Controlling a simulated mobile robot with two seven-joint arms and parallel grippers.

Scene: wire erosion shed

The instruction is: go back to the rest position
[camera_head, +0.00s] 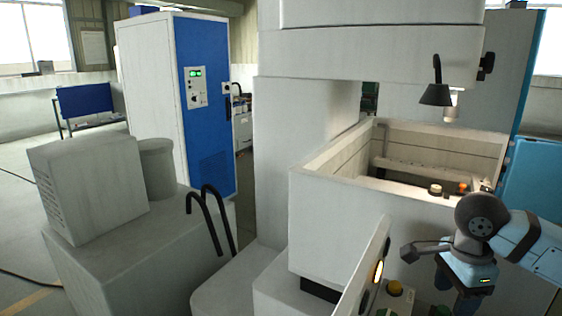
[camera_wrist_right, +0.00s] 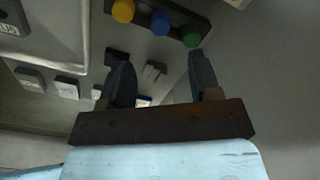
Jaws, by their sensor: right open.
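My right arm comes in from the right in the head view, its wrist (camera_head: 482,216) in front of the machine's white tank. In the right wrist view my right gripper (camera_wrist_right: 159,57) is open, with two dark fingers apart and nothing between them. Beyond the fingers are a yellow button (camera_wrist_right: 123,11), a blue button (camera_wrist_right: 160,22) and a green button (camera_wrist_right: 192,37) on a dark strip. I cannot tell whether a finger touches anything. My left gripper is not in view.
The white tank (camera_head: 340,225) stands close to my right arm. A control panel with a yellow button (camera_head: 395,288) is at the lower front. A lamp (camera_head: 435,94) hangs above the tank. A blue and white cabinet (camera_head: 155,100) stands left; floor is open at far left.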

